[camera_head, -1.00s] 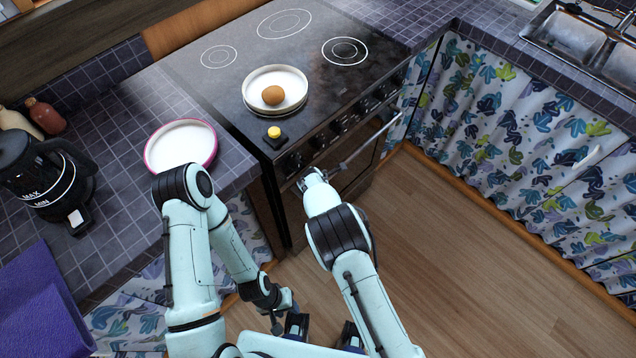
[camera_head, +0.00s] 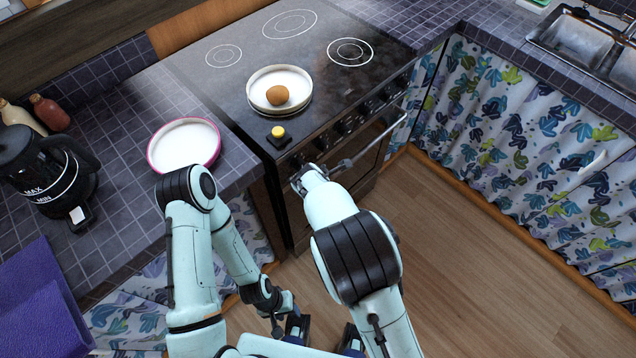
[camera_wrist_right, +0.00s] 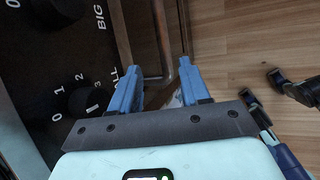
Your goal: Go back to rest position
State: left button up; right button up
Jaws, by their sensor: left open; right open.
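My left arm is folded down at the left in the head view. Its gripper (camera_head: 284,310) hangs low near my base, open and empty, apart from the counter. My right arm reaches forward, and its gripper (camera_head: 297,180) is at the stove's front, near the knobs. In the right wrist view, its two blue fingers (camera_wrist_right: 158,88) are apart with nothing held between them. Black knobs (camera_wrist_right: 82,102) are close to the left of the fingers. A metal bar shows behind the fingers; contact cannot be told.
The stove (camera_head: 225,88) holds a white pan (camera_head: 262,101) with a brown egg-like object (camera_head: 277,95). A yellow-topped black button box (camera_head: 278,135) stands on its front corner. A pink-rimmed dish (camera_head: 184,145) and a kettle (camera_head: 35,160) are on the left counter. The wooden floor (camera_head: 480,270) is clear.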

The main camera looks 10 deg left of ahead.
dwell(0.5)
jog(key=s+d+f+m+g, duration=0.2)
jog(key=s+d+f+m, duration=0.4)
jog(key=d+f, duration=0.2)
jog(key=s+d+f+m+g, duration=0.3)
jog(key=s+d+f+m, duration=0.2)
jog(key=d+f+m, duration=0.25)
pick_arm(q)
jog(key=shift+w+r+p, duration=0.25)
jog(key=shift+r+p, duration=0.2)
jog(key=shift+r, duration=0.1)
jog(key=shift+w+r+p, duration=0.25)
jog(key=shift+r+p, duration=0.15)
jog(key=shift+r, duration=0.1)
pick_arm(e)
jog(key=s+d+f+m+g+y, duration=0.1)
jog(key=s+d+m, duration=0.2)
jog(key=s+m, duration=0.6)
jog(key=s+d+f+m+y, duration=0.2)
jog(key=s+d+m, duration=0.2)
jog(key=s+m, duration=0.6)
jog(key=shift+s+g, duration=0.4)
jog(key=shift+s, duration=0.3)
